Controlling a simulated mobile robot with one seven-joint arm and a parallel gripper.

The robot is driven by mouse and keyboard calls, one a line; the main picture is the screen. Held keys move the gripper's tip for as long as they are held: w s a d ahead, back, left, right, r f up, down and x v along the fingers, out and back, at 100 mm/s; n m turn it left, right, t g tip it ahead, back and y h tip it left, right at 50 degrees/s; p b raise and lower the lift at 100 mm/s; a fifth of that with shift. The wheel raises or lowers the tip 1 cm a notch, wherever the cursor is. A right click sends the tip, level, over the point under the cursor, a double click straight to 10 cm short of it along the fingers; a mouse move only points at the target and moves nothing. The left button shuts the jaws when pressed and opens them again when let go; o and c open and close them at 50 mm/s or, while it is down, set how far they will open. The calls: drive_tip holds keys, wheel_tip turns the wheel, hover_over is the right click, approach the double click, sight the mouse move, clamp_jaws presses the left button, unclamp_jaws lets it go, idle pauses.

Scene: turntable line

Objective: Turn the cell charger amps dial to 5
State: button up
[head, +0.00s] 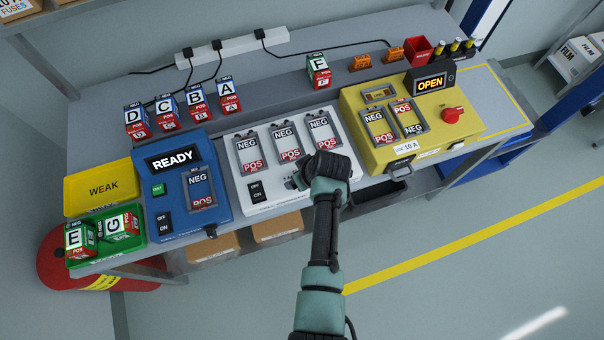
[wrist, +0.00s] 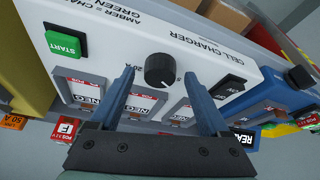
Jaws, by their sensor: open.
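The cell charger (head: 240,150) is a white box in the middle of the bench, with several cell bays. It also fills much of the wrist view (wrist: 215,50). Its amps dial is a round black knob (wrist: 160,70) with a "20 A" mark on its left in that view. Its exact pointer setting is too small to tell. My gripper (wrist: 158,76) is open, with one blue finger on each side of the knob; I cannot tell whether they touch it. In the head view my gripper (head: 300,182) is over the charger's front and hides the dial.
On the charger are an OFF/ON switch (head: 257,191) and a green START button (wrist: 65,43). A blue READY unit (head: 185,220) stands left, a yellow OPEN unit (head: 385,155) right. Lettered cells stand behind; a green tray (head: 135,240) holds cells E and G.

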drive_tip(key=v, duration=1.3)
drive_tip(key=shift+f, duration=0.1)
